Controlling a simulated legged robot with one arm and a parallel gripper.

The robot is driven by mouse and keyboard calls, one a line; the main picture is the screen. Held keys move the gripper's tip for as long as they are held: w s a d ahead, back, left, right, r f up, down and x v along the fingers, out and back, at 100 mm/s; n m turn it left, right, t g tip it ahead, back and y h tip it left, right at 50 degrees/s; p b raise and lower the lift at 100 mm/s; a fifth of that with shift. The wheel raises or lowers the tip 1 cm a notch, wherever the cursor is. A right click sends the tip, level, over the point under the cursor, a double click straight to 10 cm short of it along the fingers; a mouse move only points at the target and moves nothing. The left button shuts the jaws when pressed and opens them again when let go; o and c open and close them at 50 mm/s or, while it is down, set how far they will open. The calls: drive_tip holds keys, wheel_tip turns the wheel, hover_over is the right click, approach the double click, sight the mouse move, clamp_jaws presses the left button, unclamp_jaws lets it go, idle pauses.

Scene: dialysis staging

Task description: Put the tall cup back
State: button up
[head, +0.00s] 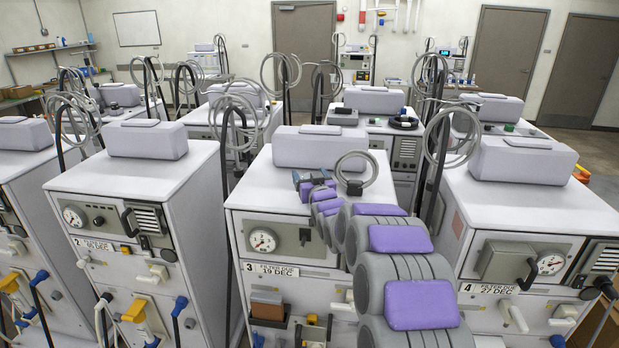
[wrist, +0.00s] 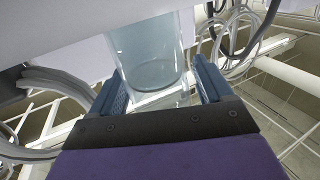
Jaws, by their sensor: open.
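A clear, pale blue tall cup (wrist: 148,45) shows in the wrist view, with its round end toward my gripper and its far part cut off by the frame's top edge. My gripper (wrist: 158,72) is open, with one blue finger on each side of the cup's near end. I cannot tell whether either finger touches it. In the head view my gripper (head: 313,181) is over the white top of machine 3 (head: 255,190), in front of its grey rounded box. I cannot make out the cup in the head view.
A coiled grey hose (head: 357,172) is right of my gripper, by the grey box (head: 320,147). Machine 2 (head: 130,180) stands to the left and machine 4 (head: 530,205) to the right, with hose poles between. More machines stand behind.

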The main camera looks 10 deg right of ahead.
drive_tip(key=s+d, duration=0.1)
drive_tip(key=s, duration=1.1)
drive_tip(key=shift+p, duration=0.45)
drive_tip(key=s+f+g, duration=0.2)
drive_tip(key=s+g, duration=0.1)
drive_tip(key=s, duration=0.5)
drive_tip(key=s+f+g+h, duration=0.1)
drive_tip(key=s+g, duration=0.3)
drive_tip(key=s, duration=0.4)
drive_tip(key=s+f+g, duration=0.4)
drive_tip(key=s, duration=0.4)
drive_tip(key=shift+s+a+h, duration=0.3)
drive_tip(key=shift+a, duration=0.15)
drive_tip(key=s+g, duration=0.3)
drive_tip(key=s, duration=0.6)
drive_tip(key=s+g, duration=0.3)
drive_tip(key=s, duration=0.7)
drive_tip(key=s+a+g, duration=0.1)
drive_tip(key=s+g, duration=0.1)
drive_tip(key=s, duration=0.8)
drive_tip(key=shift+a+f+m+g, duration=0.1)
drive_tip(key=shift+f+m+g, duration=0.2)
drive_tip(key=shift+m+g, duration=0.1)
